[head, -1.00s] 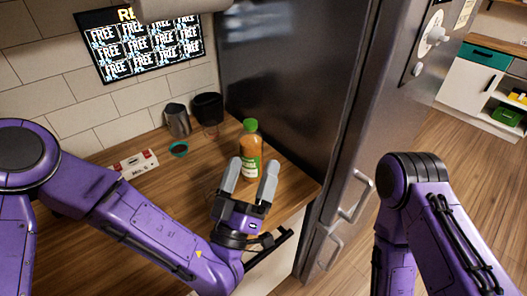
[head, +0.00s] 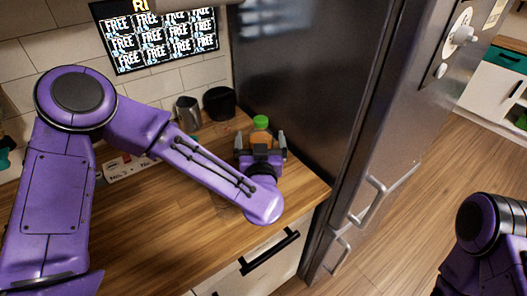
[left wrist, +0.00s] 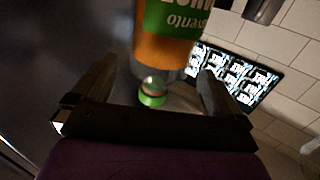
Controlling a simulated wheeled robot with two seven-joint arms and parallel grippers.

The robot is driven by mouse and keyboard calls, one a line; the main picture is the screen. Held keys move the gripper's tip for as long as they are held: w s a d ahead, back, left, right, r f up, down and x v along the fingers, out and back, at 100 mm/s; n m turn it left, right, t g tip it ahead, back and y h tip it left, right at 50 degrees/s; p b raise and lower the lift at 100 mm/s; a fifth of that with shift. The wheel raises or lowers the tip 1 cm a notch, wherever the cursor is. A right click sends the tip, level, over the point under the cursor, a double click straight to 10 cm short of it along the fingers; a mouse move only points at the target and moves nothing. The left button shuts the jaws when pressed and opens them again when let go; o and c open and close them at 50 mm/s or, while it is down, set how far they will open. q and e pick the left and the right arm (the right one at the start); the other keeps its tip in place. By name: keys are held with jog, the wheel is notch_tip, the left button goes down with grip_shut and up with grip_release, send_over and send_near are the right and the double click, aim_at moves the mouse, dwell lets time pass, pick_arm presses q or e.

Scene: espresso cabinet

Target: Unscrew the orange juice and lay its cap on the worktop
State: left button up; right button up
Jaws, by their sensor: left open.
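The orange juice bottle (head: 262,139) stands upright on the worktop (head: 150,225), beside the fridge. Its green cap (head: 260,122) sits on top. My left gripper (head: 261,141) is open, with one finger to each side of the bottle in the head view; the wrist and hand hide its lower part. In the left wrist view the bottle (left wrist: 165,50) appears upside down, with its green cap (left wrist: 152,92) between the spread fingers of the left gripper (left wrist: 158,78). I see a gap on both sides. My right gripper is out of view; only part of that arm shows.
A metal jug (head: 188,114) and a black container (head: 219,103) stand behind the bottle by the wall. A white box (head: 125,168) lies behind my left arm. The dark fridge (head: 300,90) rises close on the right. The front worktop is clear.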

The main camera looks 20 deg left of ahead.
pick_arm(q)
jog(key=p+x, duration=0.2)
jog(key=x, duration=0.2)
jog(key=shift+w+f, duration=0.2)
jog(key=shift+w+a+f, duration=0.1)
jog(key=shift+w, duration=0.1)
jog(key=c, duration=0.4)
grip_shut()
